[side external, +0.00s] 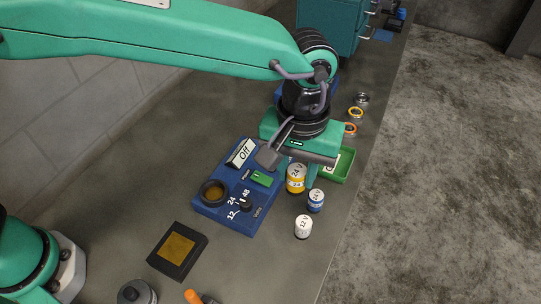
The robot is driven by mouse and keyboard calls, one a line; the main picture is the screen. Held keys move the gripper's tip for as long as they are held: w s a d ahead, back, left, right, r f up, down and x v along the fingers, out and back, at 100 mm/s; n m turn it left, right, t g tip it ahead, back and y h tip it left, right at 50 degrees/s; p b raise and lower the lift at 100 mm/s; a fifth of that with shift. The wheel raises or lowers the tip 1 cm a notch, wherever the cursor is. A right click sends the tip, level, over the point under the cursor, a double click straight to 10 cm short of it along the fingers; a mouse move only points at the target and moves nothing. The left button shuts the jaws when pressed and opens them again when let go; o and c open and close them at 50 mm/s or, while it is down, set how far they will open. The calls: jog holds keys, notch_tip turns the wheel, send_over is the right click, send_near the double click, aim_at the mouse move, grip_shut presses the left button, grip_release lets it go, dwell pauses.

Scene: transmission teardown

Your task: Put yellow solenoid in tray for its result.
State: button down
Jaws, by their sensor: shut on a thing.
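The yellow solenoid (296,184), with "24 V" lettering, is upright under my gripper (297,170). My gripper is shut on it, with its fingers partly hidden by the solenoid and the gripper body. I cannot tell whether its base touches the bench. A green tray (346,170) stands just right of and behind the solenoid, partly hidden by my gripper. The blue tester (219,218) lies to the left, with a sign (242,153) reading "Off", a round socket (213,193), and a dial (246,205) marked 12, 24 and 48.
A blue solenoid (316,201) and a white one (303,227) stand in front, close to the bench's right edge. Several rings (356,114) lie behind the tray. A black box with an amber top (178,248) sits front left. A teal cabinet (330,22) stands at the back.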

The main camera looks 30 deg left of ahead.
jog(key=w+d+f, duration=0.3)
jog(key=w+d, duration=0.3)
jog(key=w, duration=0.1)
jog(key=shift+w+f+n, duration=0.2)
jog(key=shift+f+n, duration=0.2)
jog(key=w+a+f, duration=0.1)
jog(key=w+f, duration=0.1)
jog(key=w, duration=0.1)
jog(key=w+a+f, duration=0.1)
jog(key=w+f, duration=0.1)
jog(key=w, duration=0.2)
jog(key=w+a+f, duration=0.2)
jog(key=w+f, duration=0.1)
jog(key=w, duration=0.1)
jog(key=shift+f, duration=0.1)
jog(key=shift+f, duration=1.9)
jog(key=shift+f, duration=0.1)
